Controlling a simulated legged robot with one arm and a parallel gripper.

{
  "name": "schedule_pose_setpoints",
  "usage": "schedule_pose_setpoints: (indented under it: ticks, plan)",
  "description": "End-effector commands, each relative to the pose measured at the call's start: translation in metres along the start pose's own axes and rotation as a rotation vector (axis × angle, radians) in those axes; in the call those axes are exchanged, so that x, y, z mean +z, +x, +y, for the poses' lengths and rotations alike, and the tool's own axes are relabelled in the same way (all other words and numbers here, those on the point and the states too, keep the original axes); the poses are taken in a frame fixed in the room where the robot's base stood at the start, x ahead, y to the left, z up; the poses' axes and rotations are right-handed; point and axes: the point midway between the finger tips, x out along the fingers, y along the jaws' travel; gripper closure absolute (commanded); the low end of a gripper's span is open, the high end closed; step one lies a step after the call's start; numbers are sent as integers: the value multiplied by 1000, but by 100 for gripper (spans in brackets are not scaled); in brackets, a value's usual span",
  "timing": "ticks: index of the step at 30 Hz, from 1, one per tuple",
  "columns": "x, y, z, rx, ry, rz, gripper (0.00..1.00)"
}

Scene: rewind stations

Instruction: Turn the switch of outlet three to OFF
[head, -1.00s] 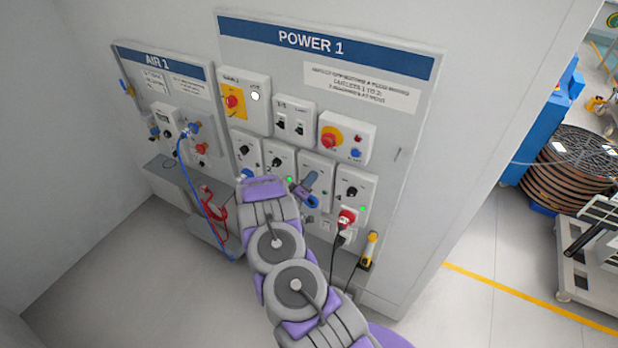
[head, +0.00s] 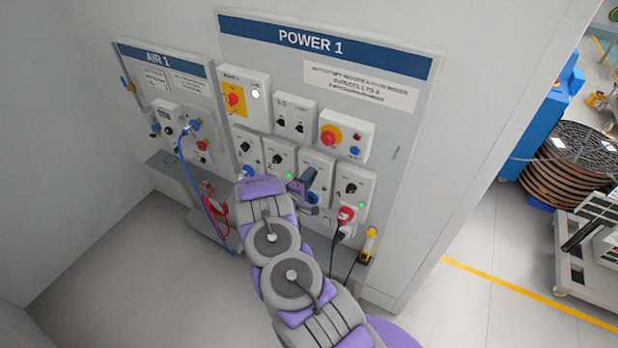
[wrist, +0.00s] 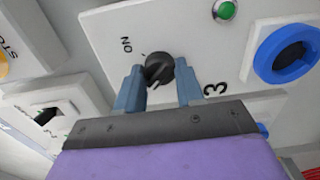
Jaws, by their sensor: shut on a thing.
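The outlet three unit (wrist: 105,20) is a white plate marked "3", seen close and turned in the wrist view. Its switch is a round black knob (wrist: 158,68) near an "ON" label. My gripper (wrist: 159,80) has its blue-grey fingers on either side of the knob and is shut on it. The knob's exact pointer setting is hard to tell. A green lamp (wrist: 226,10) and a blue-ringed socket (wrist: 288,52) are on the same plate. In the head view the outlet three plate (head: 317,163) is partly hidden by my gripper (head: 306,180).
Outlet two (head: 281,152) and outlet four (head: 357,180) flank it closely. A red plug (head: 346,214) sits in outlet four, with a black cable below. Emergency-stop (head: 330,137) and breaker boxes (head: 295,112) are above. A yellow-black tool (head: 369,246) stands at lower right.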

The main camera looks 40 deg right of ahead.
Motion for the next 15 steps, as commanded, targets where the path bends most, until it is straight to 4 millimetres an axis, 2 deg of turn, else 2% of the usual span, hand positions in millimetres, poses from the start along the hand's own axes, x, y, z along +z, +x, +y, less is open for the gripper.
schedule_pose_setpoints:
  ticks: [11, 12, 15]
  plan:
    - [-4, -1, 0, -1, -4, 9, 93]
    - [-4, -1, -1, -2, -4, 9, 59]
    - [-2, -1, -1, -1, -3, 7, 49]
